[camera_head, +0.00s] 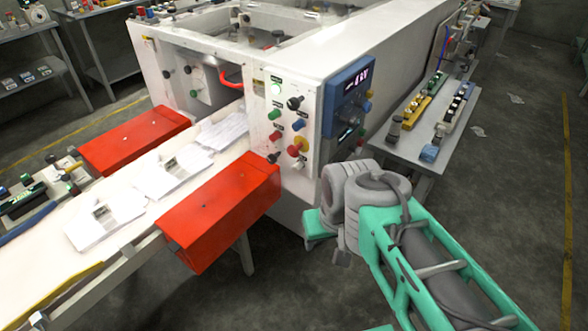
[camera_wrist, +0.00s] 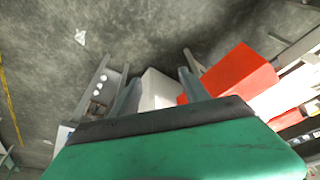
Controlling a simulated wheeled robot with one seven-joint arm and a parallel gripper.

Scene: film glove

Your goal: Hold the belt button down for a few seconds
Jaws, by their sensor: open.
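The control panel (camera_head: 289,125) on the white machine carries several coloured buttons and knobs. They include a lit green button (camera_head: 276,87), a red button (camera_head: 275,135) and a red-and-yellow button (camera_head: 297,148). Their labels are too small to read, so I cannot tell which is the belt button. My gripper (camera_head: 318,226) is below and right of this panel, apart from it. Its fingers are hidden in the head view. In the wrist view my gripper (camera_wrist: 160,78) has its two fingers spread, with a white surface beyond them. The panel's buttons do not show there.
A red box-shaped guard (camera_head: 222,210) stands left of my gripper, beside the conveyor belt (camera_head: 125,235) with papers on it. A blue display unit (camera_head: 348,98) sits on the machine's side. A grey side table (camera_head: 425,125) holding small items stands behind my arm. Open floor lies right.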

